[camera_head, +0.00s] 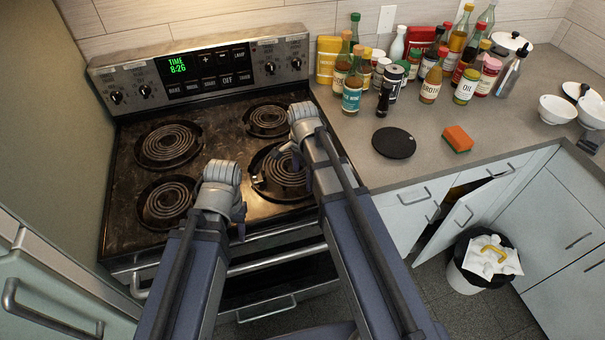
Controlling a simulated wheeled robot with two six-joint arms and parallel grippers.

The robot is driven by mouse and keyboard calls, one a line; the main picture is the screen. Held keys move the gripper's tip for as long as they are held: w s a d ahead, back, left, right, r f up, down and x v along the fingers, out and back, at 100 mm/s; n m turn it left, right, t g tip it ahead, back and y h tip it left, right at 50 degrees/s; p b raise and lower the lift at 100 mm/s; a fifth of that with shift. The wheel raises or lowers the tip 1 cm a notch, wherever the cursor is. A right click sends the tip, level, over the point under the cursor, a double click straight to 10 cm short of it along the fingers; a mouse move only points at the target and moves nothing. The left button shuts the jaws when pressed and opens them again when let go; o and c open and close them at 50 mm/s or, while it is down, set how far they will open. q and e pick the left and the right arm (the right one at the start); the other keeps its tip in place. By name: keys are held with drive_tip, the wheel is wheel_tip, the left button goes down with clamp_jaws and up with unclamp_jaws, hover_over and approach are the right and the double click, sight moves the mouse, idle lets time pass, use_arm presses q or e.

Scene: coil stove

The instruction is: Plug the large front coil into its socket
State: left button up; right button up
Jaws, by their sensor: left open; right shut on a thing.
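The large front coil (284,176) is at the front right burner of the stove (230,140), over a dark drip pan (262,192). My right arm covers its right side. My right gripper (283,153) is shut on the coil near its upper edge. The socket is hidden, and I cannot tell whether the coil's prongs touch it or whether the coil lies level. My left gripper (239,218) is open and empty, left of and nearer than the coil, over the stove's front area.
Other coils sit at the back left (168,144), front left (170,200) and back right (267,120). Bottles (352,92), a black disc (394,143) and a sponge (457,139) are on the right counter. The oven handle (275,259) crosses the front.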

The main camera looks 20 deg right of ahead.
drive_tip(key=shift+a, duration=0.9)
idle(0.6)
idle(0.8)
drive_tip(key=o, duration=1.6)
drive_tip(key=shift+c, duration=0.2)
wheel_tip(320, 180, up, 8)
drive_tip(key=p, duration=0.8)
drive_tip(key=shift+s, duration=0.1)
